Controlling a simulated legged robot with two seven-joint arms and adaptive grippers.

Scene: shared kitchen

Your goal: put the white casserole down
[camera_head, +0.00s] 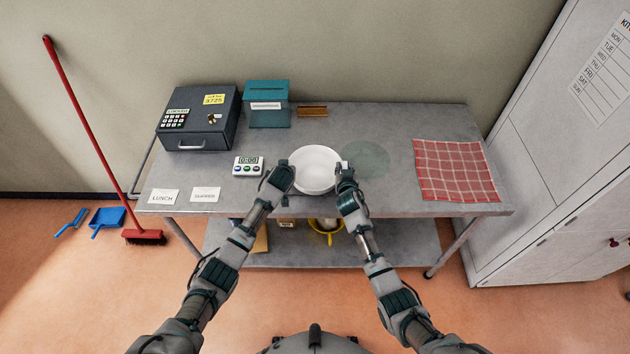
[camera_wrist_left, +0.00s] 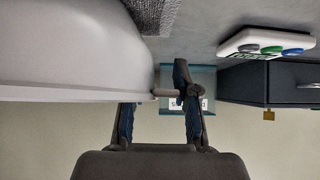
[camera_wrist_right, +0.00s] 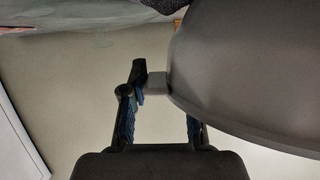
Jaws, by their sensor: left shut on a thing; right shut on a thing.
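The white casserole (camera_head: 316,170) is round and open on top and looks empty in the head view. It is level between my two grippers, over the grey table (camera_head: 390,197). I cannot tell whether its base touches the table. My left gripper (camera_head: 287,170) is shut on its left handle; the casserole's side (camera_wrist_left: 70,50) fills the upper left of the left wrist view. My right gripper (camera_head: 344,169) is shut on its right handle; the side (camera_wrist_right: 250,70) also shows in the right wrist view.
A digital timer (camera_head: 248,166) stands left of the casserole. A dark cash box (camera_head: 198,117) and a teal box (camera_head: 267,104) stand behind. A faint round green patch (camera_head: 366,160) lies just right. A red checked cloth (camera_head: 455,170) lies farther right.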

